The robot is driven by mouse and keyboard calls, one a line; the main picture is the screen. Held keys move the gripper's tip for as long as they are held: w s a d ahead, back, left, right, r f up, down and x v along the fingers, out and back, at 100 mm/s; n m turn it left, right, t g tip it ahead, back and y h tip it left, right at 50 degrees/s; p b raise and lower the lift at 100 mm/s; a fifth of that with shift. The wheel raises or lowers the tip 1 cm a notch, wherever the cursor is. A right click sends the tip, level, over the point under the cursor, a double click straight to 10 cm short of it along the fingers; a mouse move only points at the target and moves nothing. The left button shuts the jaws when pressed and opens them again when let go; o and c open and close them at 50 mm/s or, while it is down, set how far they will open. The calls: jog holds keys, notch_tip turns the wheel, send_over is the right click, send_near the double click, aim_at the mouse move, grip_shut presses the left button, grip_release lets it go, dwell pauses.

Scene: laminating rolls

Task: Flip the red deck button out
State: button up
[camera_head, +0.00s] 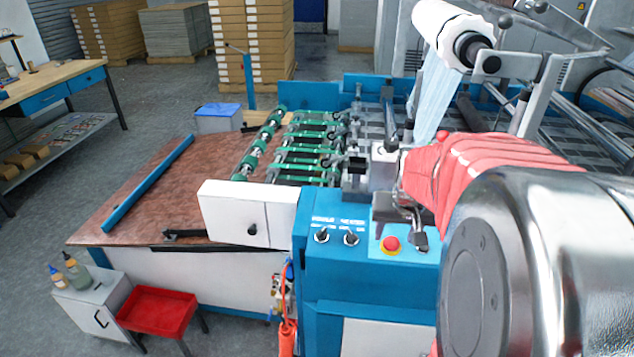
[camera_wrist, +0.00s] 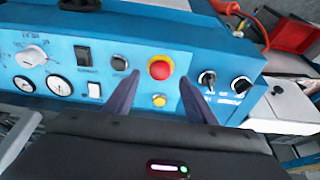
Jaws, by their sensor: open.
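The red deck button (camera_head: 391,244) is a round red mushroom head on a yellow ring, set in the blue machine's top panel (camera_head: 350,262). In the wrist view the red button (camera_wrist: 160,69) lies between the tips of my gripper's two dark fingers (camera_wrist: 160,80). The fingers are apart, with nothing held between them. Whether they are level with the button or above it, I cannot tell. In the head view my gripper (camera_head: 410,220) hangs just right of the button, partly hidden by my arm.
A small yellow button (camera_wrist: 159,100) sits just below the red one. Two black knobs (camera_wrist: 207,78) are to its right; a round grey button (camera_wrist: 119,63), a rocker switch (camera_wrist: 83,56) and gauges (camera_wrist: 60,86) are to its left. Green rollers (camera_head: 300,150) lie behind the panel.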

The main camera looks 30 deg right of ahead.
aim_at(392, 241)
jog(key=shift+x, duration=1.7)
grip_shut()
